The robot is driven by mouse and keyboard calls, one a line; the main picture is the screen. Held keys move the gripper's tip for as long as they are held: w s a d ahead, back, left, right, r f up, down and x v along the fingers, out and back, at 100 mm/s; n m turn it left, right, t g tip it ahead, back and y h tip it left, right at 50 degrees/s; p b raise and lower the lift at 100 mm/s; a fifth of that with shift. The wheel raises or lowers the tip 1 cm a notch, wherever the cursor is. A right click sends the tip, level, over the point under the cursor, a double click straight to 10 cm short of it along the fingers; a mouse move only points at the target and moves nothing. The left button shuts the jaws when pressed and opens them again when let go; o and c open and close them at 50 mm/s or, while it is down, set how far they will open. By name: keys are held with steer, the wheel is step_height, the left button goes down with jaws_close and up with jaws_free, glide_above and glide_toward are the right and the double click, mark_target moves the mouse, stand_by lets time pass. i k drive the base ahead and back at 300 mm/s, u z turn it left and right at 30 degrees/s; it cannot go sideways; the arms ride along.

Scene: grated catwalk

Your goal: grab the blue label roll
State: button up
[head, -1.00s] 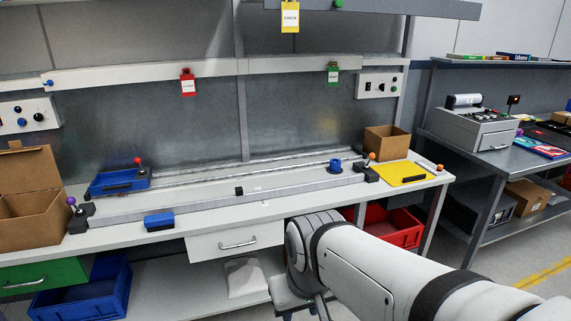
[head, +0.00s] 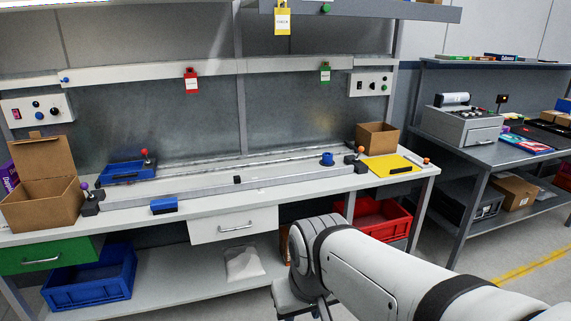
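A small blue roll-shaped object (head: 327,159), which looks like the label roll, stands on the white workbench (head: 290,194) toward its right end. It is behind the long grey rail and left of an orange-knobbed lever. My arm reaches in from the lower right and bends down at the bottom middle, in front of the bench and well short of the roll. My gripper's fingers are not visible in the head view.
A yellow mat (head: 388,168) and an open cardboard box (head: 377,138) are right of the roll. A blue tray (head: 127,173) and a larger box (head: 40,200) are left. Bins sit below.

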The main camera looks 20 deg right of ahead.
mark_target(327, 159)
steer(key=z, duration=1.3)
steer(key=i, duration=2.75)
steer(key=u, duration=1.05)
steer(key=i, duration=0.45)
steer(key=u, duration=0.25)
